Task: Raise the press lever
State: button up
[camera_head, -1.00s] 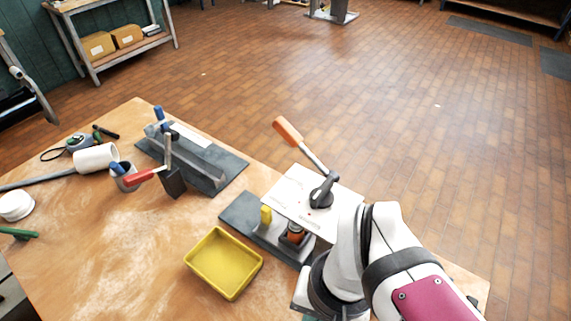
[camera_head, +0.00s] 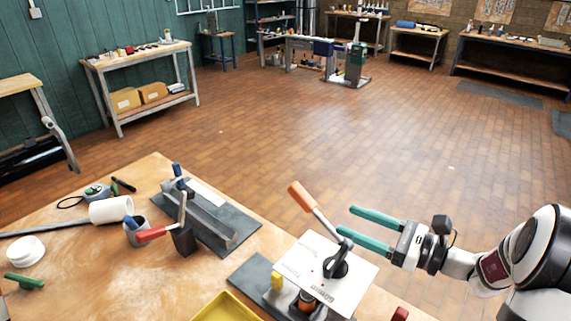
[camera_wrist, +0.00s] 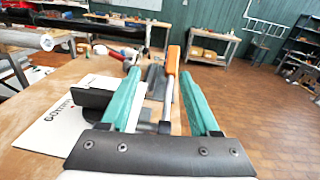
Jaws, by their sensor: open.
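The press lever has an orange handle (camera_head: 302,196) on a metal rod, rising at a slant from a black pivot (camera_head: 337,264) on a white plate (camera_head: 310,262). My gripper (camera_head: 345,220) is open and empty, with two green fingers pointing left toward the lever's rod from its right. In the wrist view the orange handle (camera_wrist: 172,62) and rod show between the two fingers (camera_wrist: 160,74). I cannot tell whether either finger touches the lever. The near finger covers part of the pivot area in the wrist view.
A yellow tray (camera_head: 228,309) lies left of the press. A white roll (camera_head: 110,209) lies behind.

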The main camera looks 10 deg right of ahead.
aim_at(308, 198)
jog(key=shift+m+t, duration=0.6)
jog(key=shift+m, duration=0.1)
jog(key=x, duration=0.4)
jog(key=w+d+f+x, duration=0.1)
jog(key=x, duration=0.4)
jog(key=f+x, duration=0.1)
jog(key=x, duration=0.4)
jog(key=shift+w+d+f, duration=0.1)
jog(key=shift+w+f, duration=0.05)
jog(key=shift+w, duration=0.25)
grip_shut()
